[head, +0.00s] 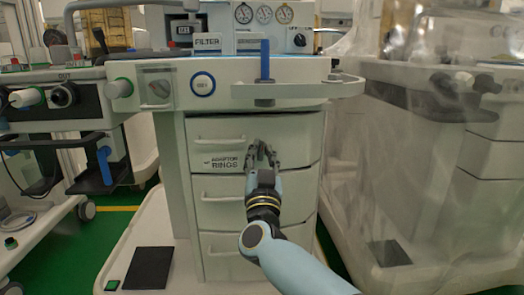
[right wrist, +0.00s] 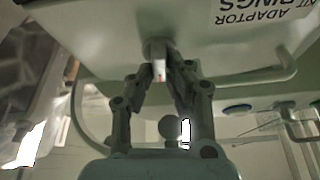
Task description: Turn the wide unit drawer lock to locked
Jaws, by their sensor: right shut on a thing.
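The wide drawer unit (head: 255,205) stands in the middle of the head view, with stacked white drawers. The top drawer (head: 225,127) carries the label "ADAPTOR RINGS". My right gripper (head: 262,150) is at the front of this drawer, right of the label, and hides the lock in the head view. In the right wrist view, upside down, the lock (right wrist: 156,50) is a small pale knob with a red mark at its end. The fingers of my right gripper (right wrist: 158,75) are shut on it from both sides. Its exact turn angle is hard to tell. My left gripper is not in view.
The top drawer's handle (head: 221,140) is left of the gripper. A rail (head: 310,90) juts out above the drawers. A cart under clear plastic (head: 430,170) stands close on the right. Another cart's dark shelf (head: 60,110) is at left.

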